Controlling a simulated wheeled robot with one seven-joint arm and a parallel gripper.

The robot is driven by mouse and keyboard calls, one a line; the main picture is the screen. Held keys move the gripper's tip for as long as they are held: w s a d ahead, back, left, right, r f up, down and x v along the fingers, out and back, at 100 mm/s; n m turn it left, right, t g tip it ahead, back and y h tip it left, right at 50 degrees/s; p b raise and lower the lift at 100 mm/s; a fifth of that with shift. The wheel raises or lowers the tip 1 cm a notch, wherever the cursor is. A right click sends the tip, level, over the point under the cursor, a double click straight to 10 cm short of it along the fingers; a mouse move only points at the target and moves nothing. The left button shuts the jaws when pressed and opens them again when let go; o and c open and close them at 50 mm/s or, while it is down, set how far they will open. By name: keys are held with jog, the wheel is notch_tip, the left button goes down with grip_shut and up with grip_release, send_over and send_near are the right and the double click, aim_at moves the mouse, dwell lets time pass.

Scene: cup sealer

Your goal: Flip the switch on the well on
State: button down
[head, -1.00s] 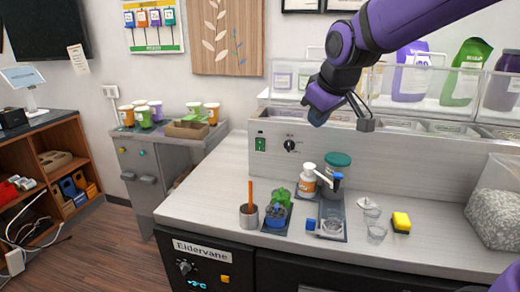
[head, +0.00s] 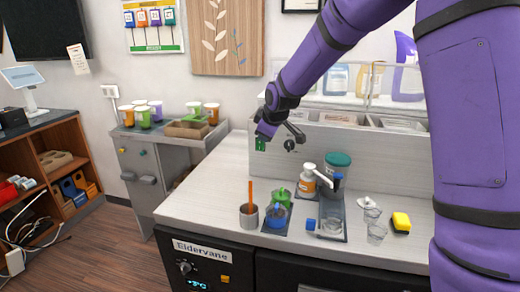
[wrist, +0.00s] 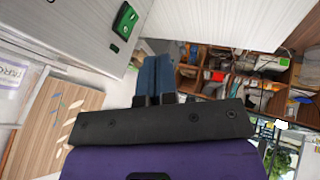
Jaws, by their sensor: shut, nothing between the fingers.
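The green switch (head: 260,144) is on the upright back panel (head: 340,148) of the counter, left of a round black knob (head: 289,145). My gripper (head: 265,133) is just above and in front of the switch and partly overlaps it in the head view. In the wrist view the green switch (wrist: 124,20) shows at the upper left on the pale panel, apart from the fingertips. My blue gripper fingers (wrist: 157,75) lie together, shut and empty. I cannot tell which way the switch is set.
A metal cup with an orange stick (head: 249,214), a blue-green item (head: 277,212), bottles (head: 308,180) and a yellow sponge (head: 400,222) stand on the counter. Clear bins line the shelf above the panel. The counter's left part is bare.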

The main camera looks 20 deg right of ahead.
aim_at(260, 145)
jog(key=shift+w+a+f, duration=0.1)
jog(key=shift+w+f, duration=0.1)
jog(key=shift+f, duration=0.1)
jog(key=w+d+f, duration=0.1)
jog(key=w+f, duration=0.7)
jog(key=w, duration=0.1)
jog(key=shift+f, duration=0.3)
jog(key=shift+d, duration=0.1)
dwell(0.3)
jog(key=shift+w+d+f, duration=0.1)
jog(key=shift+w, duration=0.2)
